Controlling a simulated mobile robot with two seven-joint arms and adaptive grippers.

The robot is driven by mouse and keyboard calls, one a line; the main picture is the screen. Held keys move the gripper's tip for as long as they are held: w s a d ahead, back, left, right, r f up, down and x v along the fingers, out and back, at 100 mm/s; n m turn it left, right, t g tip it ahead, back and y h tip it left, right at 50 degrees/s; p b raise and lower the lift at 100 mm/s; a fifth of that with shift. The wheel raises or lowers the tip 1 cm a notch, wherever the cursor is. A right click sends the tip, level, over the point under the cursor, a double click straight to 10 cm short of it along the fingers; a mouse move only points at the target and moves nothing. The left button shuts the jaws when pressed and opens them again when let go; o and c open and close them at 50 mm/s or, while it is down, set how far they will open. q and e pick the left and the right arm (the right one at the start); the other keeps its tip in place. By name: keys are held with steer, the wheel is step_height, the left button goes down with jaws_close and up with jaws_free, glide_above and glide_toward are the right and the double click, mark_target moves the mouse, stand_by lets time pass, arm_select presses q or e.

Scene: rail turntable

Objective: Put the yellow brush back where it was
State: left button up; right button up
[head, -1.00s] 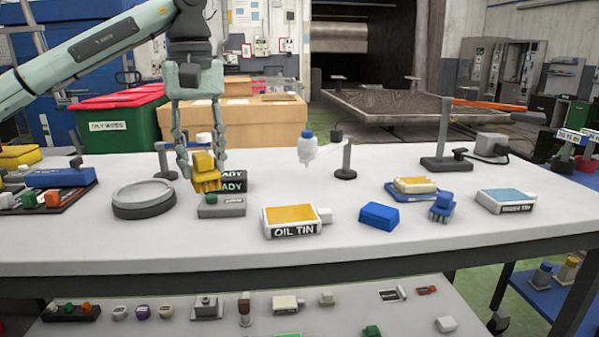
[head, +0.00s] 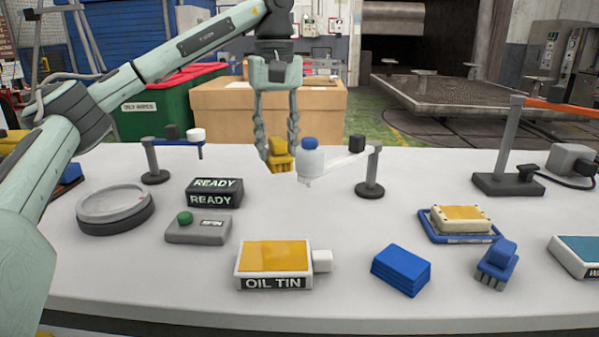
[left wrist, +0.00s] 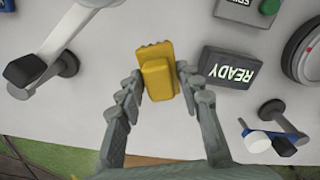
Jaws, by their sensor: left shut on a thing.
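The yellow brush (head: 281,155) is held between the fingers of my left gripper (head: 278,150), above the far part of the white table. In the left wrist view the yellow brush (left wrist: 157,75) shows between the two fingers of the left gripper (left wrist: 158,90), with its ridged edge toward the top of the picture. A blue brush (head: 497,264) lies at the right of the table. My right gripper is not in view.
The READY box (head: 214,193), a grey box with a green button (head: 198,228) and a round grey disc (head: 115,209) are at left. A post (head: 370,172) stands right of the bottle.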

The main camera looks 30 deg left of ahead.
arm_select(q)
steer(key=w+f, duration=0.1)
steer(key=w, duration=0.1)
steer(key=w+f, duration=0.1)
steer(key=w, duration=0.1)
steer(key=w+f, duration=0.2)
steer(key=w, duration=0.1)
steer(key=shift+a, duration=0.1)
step_height(320, 180, down, 3)
steer(key=shift+f, duration=0.6)
steer(key=o, duration=1)
steer(key=shift+f, duration=0.1)
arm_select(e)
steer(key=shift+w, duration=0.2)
